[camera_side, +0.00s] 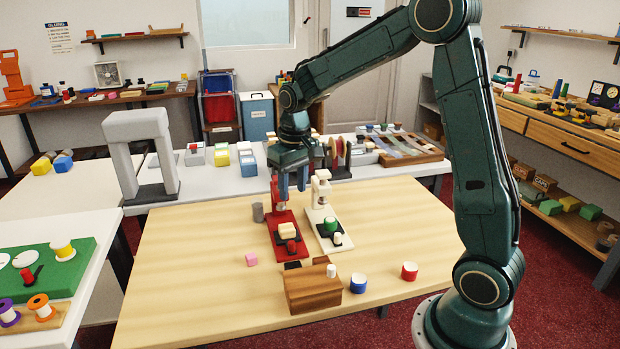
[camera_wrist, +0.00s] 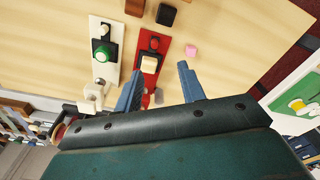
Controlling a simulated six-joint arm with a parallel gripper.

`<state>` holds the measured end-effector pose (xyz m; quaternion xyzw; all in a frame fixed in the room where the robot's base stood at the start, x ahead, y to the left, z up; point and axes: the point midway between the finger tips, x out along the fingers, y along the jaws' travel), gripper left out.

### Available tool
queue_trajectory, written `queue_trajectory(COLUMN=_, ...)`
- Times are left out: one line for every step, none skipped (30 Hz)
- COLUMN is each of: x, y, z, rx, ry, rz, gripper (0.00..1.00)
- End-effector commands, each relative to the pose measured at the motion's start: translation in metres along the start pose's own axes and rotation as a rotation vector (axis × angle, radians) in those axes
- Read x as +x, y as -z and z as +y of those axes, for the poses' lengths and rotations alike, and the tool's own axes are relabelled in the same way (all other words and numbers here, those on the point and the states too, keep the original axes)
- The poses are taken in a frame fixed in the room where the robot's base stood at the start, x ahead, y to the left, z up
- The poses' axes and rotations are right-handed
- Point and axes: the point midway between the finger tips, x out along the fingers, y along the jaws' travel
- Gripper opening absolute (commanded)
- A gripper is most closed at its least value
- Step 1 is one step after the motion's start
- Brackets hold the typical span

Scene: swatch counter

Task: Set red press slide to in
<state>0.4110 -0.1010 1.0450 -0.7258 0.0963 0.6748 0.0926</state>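The red press (camera_side: 277,240) stands on the wooden table, left of the white press (camera_side: 326,230). Its dark slide (camera_side: 294,249) sits toward the front end of the red base, with a red knob (camera_side: 291,245) and a cream block (camera_side: 287,230) on it, clear of the upright. The cream block (camera_wrist: 149,62) and red knob (camera_wrist: 154,44) also show in the wrist view. My gripper (camera_side: 291,188) is above the back of the red press, near its upright, which it partly hides. In the wrist view my gripper (camera_wrist: 160,67) is open, its fingers apart with nothing held.
The white press carries a green block (camera_side: 330,223). A grey cylinder (camera_side: 258,212) stands left of the red press. A pink cube (camera_side: 252,259), brown wooden block (camera_side: 310,288), blue cylinder (camera_side: 358,283) and red cylinder (camera_side: 409,271) are nearer the front. The table's left side is clear.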

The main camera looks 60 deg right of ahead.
Motion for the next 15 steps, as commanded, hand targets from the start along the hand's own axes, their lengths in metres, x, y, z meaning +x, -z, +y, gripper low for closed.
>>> queue_trajectory(x=0.012, y=0.006, z=0.004, rx=0.011, ry=-0.001, rz=-0.018, gripper=0.40)
queue_trajectory(x=0.017, y=0.010, z=0.006, rx=0.016, ry=-0.001, rz=-0.025, gripper=0.40)
queue_trajectory(x=0.024, y=0.014, z=0.009, rx=0.023, ry=-0.002, rz=-0.035, gripper=0.40)
queue_trajectory(x=0.029, y=0.017, z=0.010, rx=0.026, ry=-0.002, rz=-0.041, gripper=0.40)
queue_trajectory(x=0.033, y=0.019, z=0.012, rx=0.030, ry=-0.002, rz=-0.047, gripper=0.40)
queue_trajectory(x=0.038, y=0.021, z=0.013, rx=0.035, ry=-0.002, rz=-0.054, gripper=0.40)
queue_trajectory(x=0.042, y=0.023, z=0.015, rx=0.038, ry=-0.003, rz=-0.059, gripper=0.40)
queue_trajectory(x=0.044, y=0.025, z=0.016, rx=0.040, ry=-0.003, rz=-0.062, gripper=0.40)
queue_trajectory(x=0.047, y=0.026, z=0.017, rx=0.043, ry=-0.003, rz=-0.065, gripper=0.40)
queue_trajectory(x=0.050, y=0.027, z=0.018, rx=0.045, ry=-0.003, rz=-0.068, gripper=0.40)
queue_trajectory(x=0.051, y=0.028, z=0.018, rx=0.046, ry=-0.003, rz=-0.070, gripper=0.40)
queue_trajectory(x=0.052, y=0.028, z=0.019, rx=0.047, ry=-0.003, rz=-0.072, gripper=0.40)
queue_trajectory(x=0.053, y=0.029, z=0.019, rx=0.048, ry=-0.003, rz=-0.072, gripper=0.40)
queue_trajectory(x=0.053, y=0.029, z=0.019, rx=0.048, ry=-0.003, rz=-0.072, gripper=0.40)
queue_trajectory(x=0.053, y=0.029, z=0.019, rx=0.048, ry=-0.003, rz=-0.072, gripper=0.40)
